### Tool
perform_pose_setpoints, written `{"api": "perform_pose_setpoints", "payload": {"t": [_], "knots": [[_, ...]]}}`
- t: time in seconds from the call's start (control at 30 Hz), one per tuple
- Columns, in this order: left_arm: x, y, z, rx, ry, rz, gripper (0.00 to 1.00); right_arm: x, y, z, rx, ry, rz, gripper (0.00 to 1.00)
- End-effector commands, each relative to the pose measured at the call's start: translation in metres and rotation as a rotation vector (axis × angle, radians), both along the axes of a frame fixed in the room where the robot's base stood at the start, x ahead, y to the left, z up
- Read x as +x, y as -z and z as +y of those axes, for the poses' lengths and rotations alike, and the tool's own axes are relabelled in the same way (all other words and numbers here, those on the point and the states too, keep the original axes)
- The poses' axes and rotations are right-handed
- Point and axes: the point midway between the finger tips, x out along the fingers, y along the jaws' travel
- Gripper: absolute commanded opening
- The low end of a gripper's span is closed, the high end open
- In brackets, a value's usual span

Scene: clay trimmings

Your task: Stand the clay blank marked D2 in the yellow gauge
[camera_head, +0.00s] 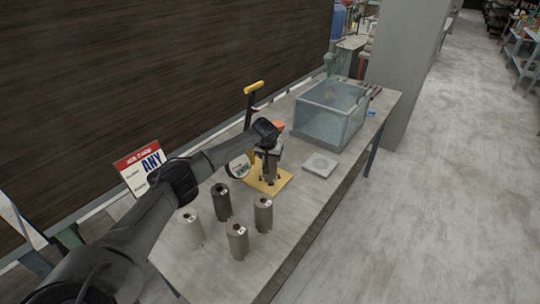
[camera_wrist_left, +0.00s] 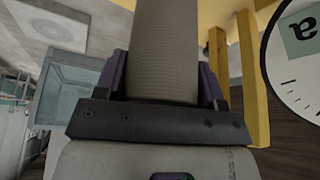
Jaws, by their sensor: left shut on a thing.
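My left gripper (camera_head: 268,155) is shut on a grey ribbed clay blank (camera_wrist_left: 165,50), which fills the space between its fingers in the left wrist view. No mark shows on the side of this blank that I see. In the head view the gripper is over the yellow gauge (camera_head: 284,182), with the blank pointing down at its base. I cannot tell whether the blank touches the base. The gauge's yellow posts (camera_wrist_left: 250,80) stand beside the blank in the wrist view, with a round white dial (camera_wrist_left: 300,75) beyond them. My right gripper is not in view.
Several blanks, including a pale one (camera_head: 190,229), a dark one (camera_head: 221,202) and a brown one (camera_head: 263,214), stand on the table (camera_head: 195,270). A clear bin (camera_head: 330,118) and a square plate (camera_head: 320,165) are to the right. A sign (camera_head: 140,168) stands left.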

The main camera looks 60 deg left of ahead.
Motion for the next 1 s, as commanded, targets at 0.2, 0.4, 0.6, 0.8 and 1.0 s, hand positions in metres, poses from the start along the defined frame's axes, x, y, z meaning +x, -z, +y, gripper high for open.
{"api": "perform_pose_setpoints", "payload": {"t": [0.2, 0.4, 0.6, 0.8, 1.0], "knots": [[0.000, 0.002, 0.000, 0.000, 0.000, 0.001, 0.78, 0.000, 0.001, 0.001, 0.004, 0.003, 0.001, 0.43], [0.000, 0.002, 0.000, 0.000, 0.000, 0.000, 0.89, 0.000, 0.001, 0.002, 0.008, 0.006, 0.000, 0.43], [0.000, -0.002, 0.000, 0.000, 0.000, 0.000, 0.89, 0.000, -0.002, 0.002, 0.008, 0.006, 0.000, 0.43], [-0.008, -0.026, -0.005, 0.004, 0.002, 0.000, 0.89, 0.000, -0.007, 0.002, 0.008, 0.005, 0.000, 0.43], [-0.019, -0.061, -0.016, 0.003, 0.001, -0.001, 0.89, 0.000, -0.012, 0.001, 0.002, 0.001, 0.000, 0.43]]}}
